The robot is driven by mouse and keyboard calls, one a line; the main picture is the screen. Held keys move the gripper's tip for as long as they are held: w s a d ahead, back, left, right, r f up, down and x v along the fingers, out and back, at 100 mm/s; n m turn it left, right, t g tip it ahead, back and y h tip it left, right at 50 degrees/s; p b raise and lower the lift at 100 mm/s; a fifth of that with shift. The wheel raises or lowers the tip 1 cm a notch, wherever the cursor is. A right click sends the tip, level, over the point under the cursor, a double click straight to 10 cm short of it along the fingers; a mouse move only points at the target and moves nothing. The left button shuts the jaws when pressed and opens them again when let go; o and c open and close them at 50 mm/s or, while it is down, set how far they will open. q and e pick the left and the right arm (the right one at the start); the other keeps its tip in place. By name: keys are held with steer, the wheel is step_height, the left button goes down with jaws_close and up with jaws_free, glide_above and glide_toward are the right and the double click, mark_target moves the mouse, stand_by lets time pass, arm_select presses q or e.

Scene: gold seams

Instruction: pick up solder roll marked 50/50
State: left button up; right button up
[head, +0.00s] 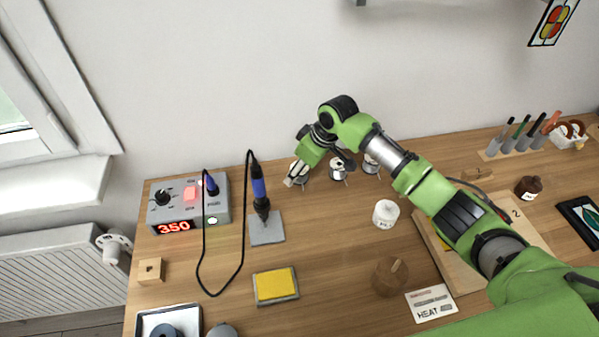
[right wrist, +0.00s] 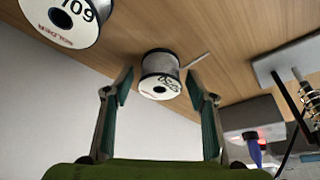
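Several white solder rolls stand in a row near the wall in the head view. The leftmost roll (head: 301,179) is partly hidden by my right gripper (head: 299,171). In the right wrist view, a roll (right wrist: 161,76) with a dark handwritten mark that looks like 50/50, hard to read, lies ahead between the fingertips. My right gripper (right wrist: 158,82) is open around the line to it, and no finger is seen touching it. Another roll (right wrist: 60,18), its mark starting with 60, is at the upper left. My left gripper is not in view.
A soldering station (head: 188,202) and an iron in its stand (head: 265,229) are left of the rolls. A yellow sponge (head: 275,284) lies in front. A white jar (head: 385,213) and a third roll (head: 371,165) are to the right. The wall is close behind.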

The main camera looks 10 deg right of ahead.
steer(key=c, duration=1.2)
steer(key=shift+r, duration=0.1)
jaws_close()
